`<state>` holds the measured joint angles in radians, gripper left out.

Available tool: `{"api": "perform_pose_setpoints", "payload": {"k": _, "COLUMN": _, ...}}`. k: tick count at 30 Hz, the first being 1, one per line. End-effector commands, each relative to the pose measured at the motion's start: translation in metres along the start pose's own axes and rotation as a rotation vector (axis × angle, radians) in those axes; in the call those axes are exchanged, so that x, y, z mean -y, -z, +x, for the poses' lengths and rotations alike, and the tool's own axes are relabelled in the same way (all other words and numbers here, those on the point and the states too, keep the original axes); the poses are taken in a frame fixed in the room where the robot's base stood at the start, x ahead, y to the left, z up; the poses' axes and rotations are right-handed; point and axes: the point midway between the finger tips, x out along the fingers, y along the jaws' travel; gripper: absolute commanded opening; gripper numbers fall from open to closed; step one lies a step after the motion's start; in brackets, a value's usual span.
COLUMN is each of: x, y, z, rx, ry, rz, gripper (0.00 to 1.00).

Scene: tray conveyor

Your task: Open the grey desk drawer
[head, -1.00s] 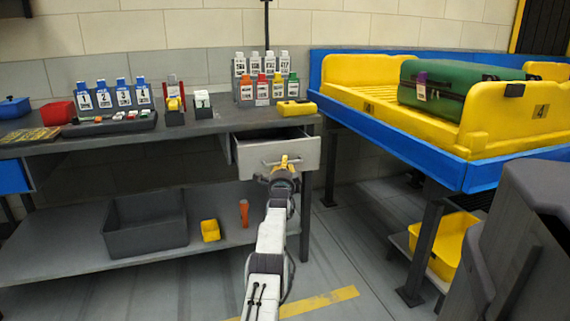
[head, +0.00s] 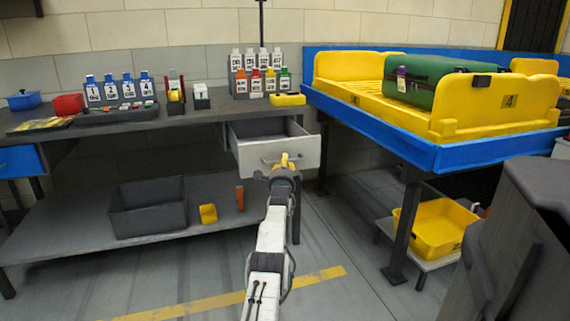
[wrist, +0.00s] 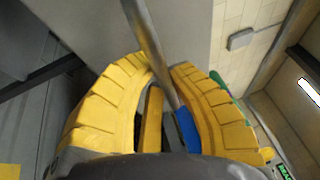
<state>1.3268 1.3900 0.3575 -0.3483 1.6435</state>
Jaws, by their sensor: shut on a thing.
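The grey desk drawer (head: 262,150) sits under the right end of the desk in the head view. It is pulled out, and its inside shows behind the front panel. My gripper (head: 287,163) is at the drawer front, at the metal bar handle. In the wrist view the yellow fingers of my gripper (wrist: 165,85) are shut around the handle (wrist: 148,40), which runs between them. The drawer front (wrist: 185,25) fills the area behind the handle. The head view shows the handle (head: 270,160) partly hidden by my gripper.
The dark desk (head: 150,122) holds bottles, bins and numbered holders. A grey bin (head: 150,222) and a yellow cup (head: 208,213) stand on the lower shelf. The blue conveyor (head: 440,158) with a yellow tray is at right. Floor in front is clear.

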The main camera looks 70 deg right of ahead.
Motion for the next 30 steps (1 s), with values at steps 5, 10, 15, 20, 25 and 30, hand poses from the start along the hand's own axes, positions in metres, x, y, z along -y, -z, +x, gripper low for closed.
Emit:
{"api": "perform_pose_setpoints", "payload": {"k": 5, "x": 0.0005, "y": -0.0016, "z": 0.0001, "rx": 0.002, "ry": 0.001, "rz": -0.001, "gripper": 0.0}}
{"api": "perform_pose_setpoints", "payload": {"k": 10, "x": 0.0005, "y": -0.0014, "z": 0.0001, "rx": 0.002, "ry": 0.001, "rz": -0.001, "gripper": 0.27}}
{"api": "perform_pose_setpoints", "payload": {"k": 15, "x": 0.0005, "y": -0.0007, "z": 0.0, "rx": 0.001, "ry": 0.001, "rz": -0.001, "gripper": 0.42}}
{"api": "perform_pose_setpoints", "payload": {"k": 20, "x": 0.0003, "y": -0.0004, "z": 0.0, "rx": 0.0, "ry": 0.001, "rz": 0.0, "gripper": 0.45}}
{"api": "perform_pose_setpoints", "payload": {"k": 25, "x": 0.0002, "y": -0.0002, "z": 0.0, "rx": 0.0, "ry": 0.0, "rz": 0.0, "gripper": 0.45}}
{"api": "perform_pose_setpoints", "payload": {"k": 30, "x": 0.0002, "y": -0.0001, "z": 0.0, "rx": 0.0, "ry": 0.0, "rz": 0.0, "gripper": 0.45}}
